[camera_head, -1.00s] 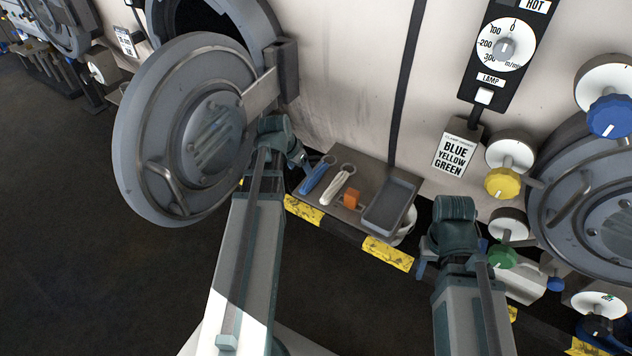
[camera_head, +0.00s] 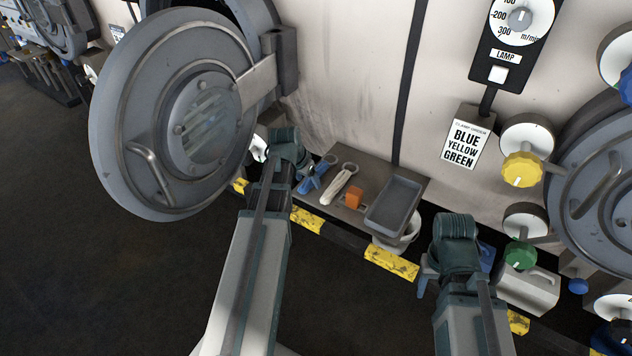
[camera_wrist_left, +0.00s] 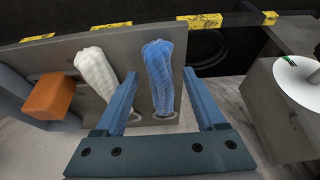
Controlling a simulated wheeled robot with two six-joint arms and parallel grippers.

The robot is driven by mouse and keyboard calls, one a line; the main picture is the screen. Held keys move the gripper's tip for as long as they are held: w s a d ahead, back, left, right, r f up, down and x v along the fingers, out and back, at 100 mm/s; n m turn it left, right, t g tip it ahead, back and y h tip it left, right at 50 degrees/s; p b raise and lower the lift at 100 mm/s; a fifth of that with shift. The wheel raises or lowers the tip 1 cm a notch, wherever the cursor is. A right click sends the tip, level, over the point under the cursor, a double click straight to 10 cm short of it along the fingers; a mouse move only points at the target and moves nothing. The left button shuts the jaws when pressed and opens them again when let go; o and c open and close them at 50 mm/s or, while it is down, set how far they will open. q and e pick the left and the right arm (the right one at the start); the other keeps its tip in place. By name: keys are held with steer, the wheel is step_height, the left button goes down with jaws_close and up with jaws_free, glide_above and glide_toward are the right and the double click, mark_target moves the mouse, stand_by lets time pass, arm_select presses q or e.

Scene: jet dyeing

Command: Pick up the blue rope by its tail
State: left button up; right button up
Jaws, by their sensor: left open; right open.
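The blue rope (camera_head: 318,175) lies on a grey shelf beside the white rope (camera_head: 338,185). In the left wrist view the blue rope (camera_wrist_left: 158,72) is a bundle with a loop at its lower end. My left gripper (camera_head: 308,172) is open at the blue rope in the head view. In the left wrist view its two fingers (camera_wrist_left: 160,80) stand on either side of the rope, with gaps; I cannot tell the height between them and it. My right gripper (camera_head: 424,276) is open, lower right of the shelf, partly hidden by its arm.
An orange block (camera_head: 354,197) and a grey tray (camera_head: 393,205) share the shelf (camera_head: 408,179) to the right of the ropes. A large round grey door (camera_head: 165,115) stands open left of my left arm. Yellow-marked edging (camera_head: 391,262) runs below the shelf.

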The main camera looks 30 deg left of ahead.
arm_select(q)
steer(key=shift+w+f, duration=0.2)
steer(key=shift+f, duration=0.25)
steer(key=shift+r, duration=0.15)
jaws_close()
steer(key=shift+r, duration=0.1)
step_height(320, 180, up, 10)
steer(key=p, duration=1)
